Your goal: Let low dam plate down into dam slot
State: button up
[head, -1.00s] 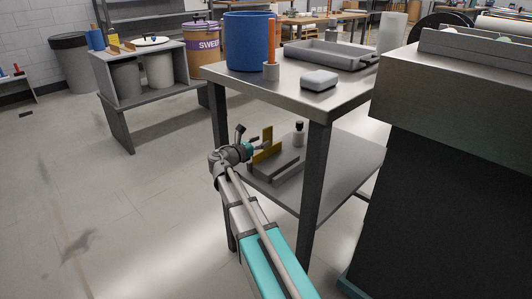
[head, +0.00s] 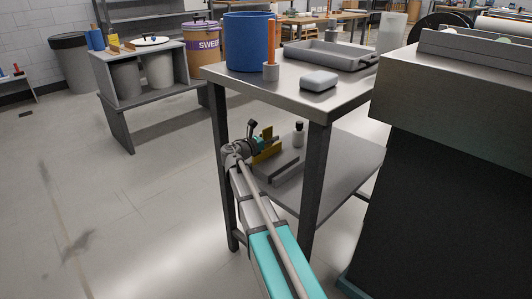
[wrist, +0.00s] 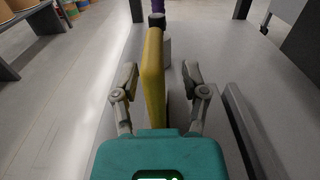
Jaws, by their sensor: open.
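The yellow low dam plate (head: 266,155) is at the grey block (head: 284,168) on the lower shelf of the steel table, partly hidden by my gripper. In the wrist view the plate (wrist: 153,80) stands on edge, seen nearly end-on. My gripper (wrist: 160,76) is open, with one finger on each side of the plate and visible gaps between. In the head view my gripper (head: 262,144) is small and overlaps the plate. The dam slot cannot be made out, so I cannot tell how deep the plate sits.
A small dark-capped bottle (head: 299,134) stands behind the block on the lower shelf (head: 338,170). A steel table leg (head: 316,180) rises close to the right of my arm. Above are a blue bin (head: 249,42) and a grey tray (head: 325,55). Open floor lies left.

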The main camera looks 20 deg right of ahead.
jog(key=shift+w+d, duration=0.15)
jog(key=shift+d, duration=0.1)
jog(key=shift+c, duration=0.3)
grip_shut()
